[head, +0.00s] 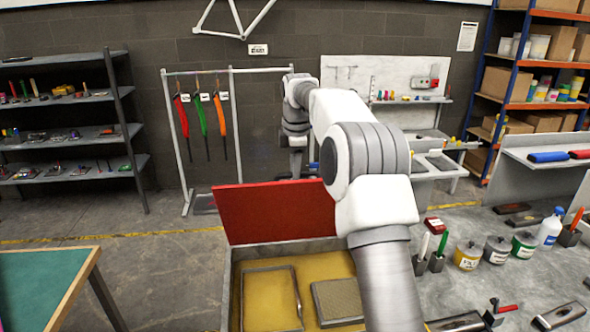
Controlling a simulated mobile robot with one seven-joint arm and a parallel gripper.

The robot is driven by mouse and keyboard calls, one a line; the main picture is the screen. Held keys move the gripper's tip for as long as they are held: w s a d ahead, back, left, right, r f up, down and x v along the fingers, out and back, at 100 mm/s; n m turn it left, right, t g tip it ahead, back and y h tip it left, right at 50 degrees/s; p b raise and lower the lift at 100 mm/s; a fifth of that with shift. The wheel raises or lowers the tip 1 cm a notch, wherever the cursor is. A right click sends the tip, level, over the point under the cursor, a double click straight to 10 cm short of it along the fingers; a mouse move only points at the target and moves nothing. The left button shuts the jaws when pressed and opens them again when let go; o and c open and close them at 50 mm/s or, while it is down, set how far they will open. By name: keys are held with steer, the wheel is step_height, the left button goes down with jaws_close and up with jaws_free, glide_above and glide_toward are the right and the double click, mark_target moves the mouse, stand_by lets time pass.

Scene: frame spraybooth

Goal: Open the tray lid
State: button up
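The red tray lid (275,212) stands raised, close to upright, at the far side of an open tray (232,290) in the head view. Inside the tray is a yellowish floor with a flat framed panel (270,300) and a grey pad (338,300). My arm reaches over the tray from the lower right, and its forearm and elbow cover the lid's right end and part of the tray. My gripper (297,168) points down at or just behind the lid's top edge. Its fingertips are too small and hidden to tell open from shut, or whether they touch the lid.
Right of the tray, a grey bench holds a yellow-labelled pot (467,256), other pots, a spray bottle (551,228) and tools. A green-topped table (45,285) stands at lower left. Behind are a hanging rack (186,140) and shelves (75,135). Floor left of the tray is clear.

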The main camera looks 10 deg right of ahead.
steer(key=shift+r, duration=0.2)
step_height(320, 180, up, 12)
steer(key=s, duration=0.2)
steer(key=shift+s+f, duration=0.15)
steer(key=shift+s, duration=0.05)
steer(key=shift+s+a, duration=0.1)
stand_by(0.5)
